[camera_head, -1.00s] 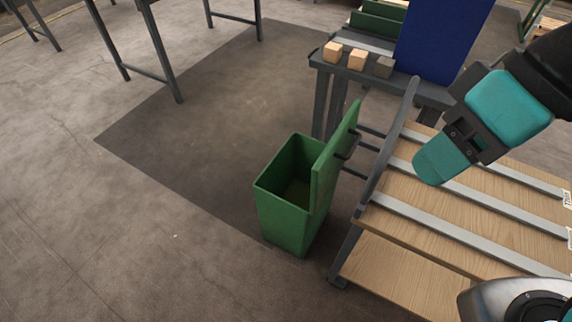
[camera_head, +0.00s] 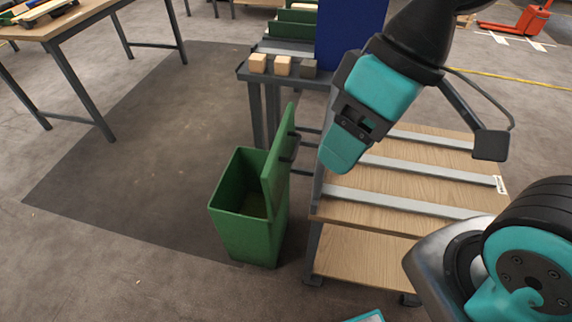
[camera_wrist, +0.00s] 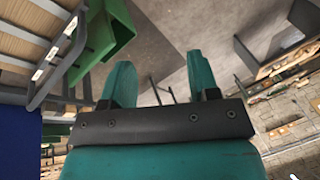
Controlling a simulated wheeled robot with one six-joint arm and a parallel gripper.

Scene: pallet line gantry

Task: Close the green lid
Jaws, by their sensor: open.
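The green lid (camera_head: 279,160) stands upright, hinged open on the right side of the green bin (camera_head: 246,232), with a dark handle on its right face. The bin stands on the floor and its inside shows empty. My gripper (camera_head: 338,164) is to the right of the lid and above the wooden-topped cart, tilted down, apart from the lid. In the wrist view my gripper (camera_wrist: 160,82) is open, with nothing between its fingers. Green bin parts (camera_wrist: 112,35) show at the upper left there, beside the left finger.
A wooden cart (camera_head: 362,255) with grey rails stands close right of the bin. Behind is a grey bench (camera_head: 243,74) with small blocks and a blue panel (camera_head: 346,35). A wooden table (camera_head: 62,22) is at the far left. The floor left of the bin is clear.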

